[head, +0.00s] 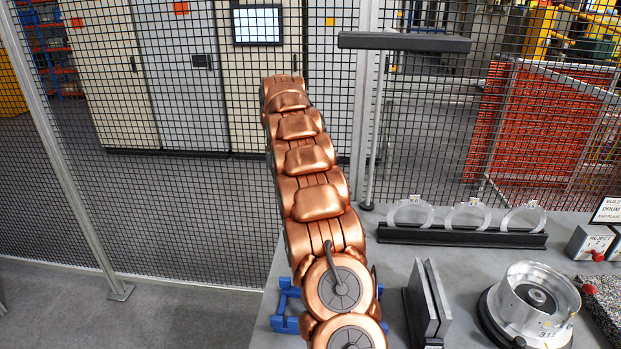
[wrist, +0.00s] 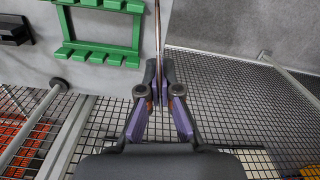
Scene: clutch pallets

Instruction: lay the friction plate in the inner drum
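The inner drum appears to be the open-topped silver metal drum (head: 515,318) at the right of the table in the head view, with a round hub inside. It sits on a dark round base. In the wrist view my gripper (wrist: 159,92) has its purple-padded fingers closed on a thin brownish plate (wrist: 158,45), seen edge-on, likely the friction plate. The plate stands out beyond the fingertips, and its face cannot be seen. In the head view my copper arm hides the gripper and the plate.
A green slotted rack (wrist: 100,52) is left of the plate in the wrist view. Blue rack parts (head: 284,323) show beside my arm. Dark upright plates (head: 430,300) stand left of the drum. Clear rings (head: 468,217) stand in a black holder (head: 460,236) behind. Mesh fence surrounds the table.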

